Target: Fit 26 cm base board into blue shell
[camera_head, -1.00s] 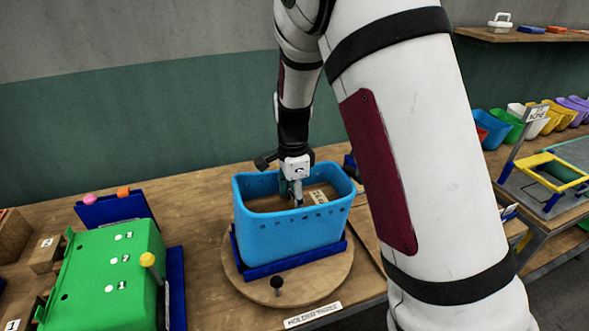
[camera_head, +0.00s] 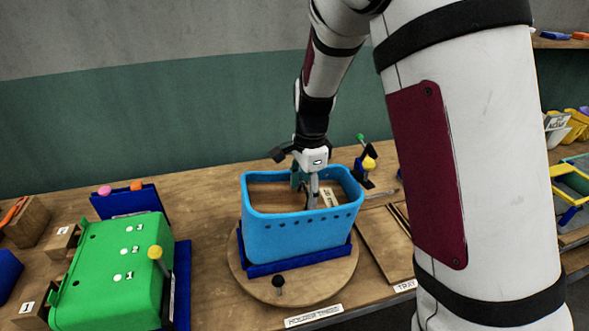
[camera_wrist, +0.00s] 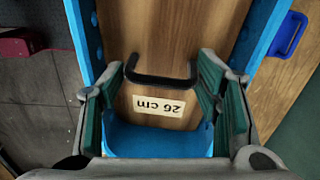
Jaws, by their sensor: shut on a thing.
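The blue shell (camera_head: 298,236) stands upright, open side up, in a dark blue holder (camera_head: 265,270) on a round wooden disc. The 26 cm base board (camera_head: 265,192) lies inside the shell, below its rim. In the wrist view the wooden board (camera_wrist: 165,35) carries a "26 cm" label (camera_wrist: 158,105) and a black handle (camera_wrist: 160,80). My gripper (camera_head: 308,197) reaches down into the shell. In the wrist view my fingers (camera_wrist: 163,85) are at both ends of the handle, shut on it. Whether the board is fully seated cannot be told.
A green press shell (camera_head: 110,270) with a yellow knob stands at the left. A black knob (camera_head: 279,281) is at the disc's front. A yellow-topped post (camera_head: 368,163) stands behind the shell at the right. Wooden boards (camera_head: 385,240) lie to the right.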

